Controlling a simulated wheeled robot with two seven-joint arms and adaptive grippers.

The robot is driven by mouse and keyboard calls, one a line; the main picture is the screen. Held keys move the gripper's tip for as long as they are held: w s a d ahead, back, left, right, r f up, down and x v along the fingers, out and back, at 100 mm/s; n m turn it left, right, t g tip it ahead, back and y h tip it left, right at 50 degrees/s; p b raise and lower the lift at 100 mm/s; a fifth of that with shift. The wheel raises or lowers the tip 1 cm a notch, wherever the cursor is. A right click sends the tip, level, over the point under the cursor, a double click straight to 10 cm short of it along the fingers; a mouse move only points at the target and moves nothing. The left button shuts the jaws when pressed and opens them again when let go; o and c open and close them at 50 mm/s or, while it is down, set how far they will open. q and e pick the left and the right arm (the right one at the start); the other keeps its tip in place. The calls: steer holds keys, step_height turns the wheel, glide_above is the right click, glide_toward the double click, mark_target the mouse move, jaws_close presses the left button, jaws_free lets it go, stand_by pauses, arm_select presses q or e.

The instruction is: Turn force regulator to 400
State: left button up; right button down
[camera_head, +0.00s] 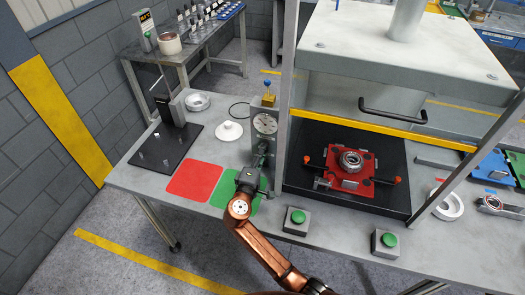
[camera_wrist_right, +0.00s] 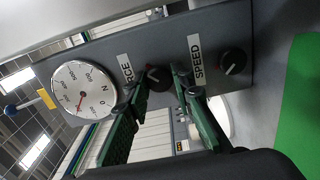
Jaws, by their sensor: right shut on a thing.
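The force regulator is a dark knob (camera_wrist_right: 158,77) beside a partly covered label ending in "RCE" in the right wrist view. It sits on a grey control box (camera_head: 264,126) left of the press. My right gripper (camera_wrist_right: 157,88) has its green fingers on either side of the knob and is shut on it. In the head view this gripper (camera_head: 262,158) reaches the front of the box. A round white gauge (camera_wrist_right: 86,92) marked "N" shows a red needle; its exact reading is too small to tell. My left gripper is not in view.
A second knob (camera_wrist_right: 232,62) labelled "SPEED" is beside the force knob. The press frame (camera_head: 286,90) stands close right of the box. Green-button boxes (camera_head: 297,220) are at the table's front. Red (camera_head: 194,181) and green (camera_head: 222,192) mats lie left of and below the gripper.

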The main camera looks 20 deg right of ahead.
steer(key=shift+f, duration=0.1)
steer(key=c, duration=1.7)
jaws_free()
steer(key=v, duration=0.7)
steer(key=shift+s+a, duration=0.2)
steer(key=shift+a, duration=0.1)
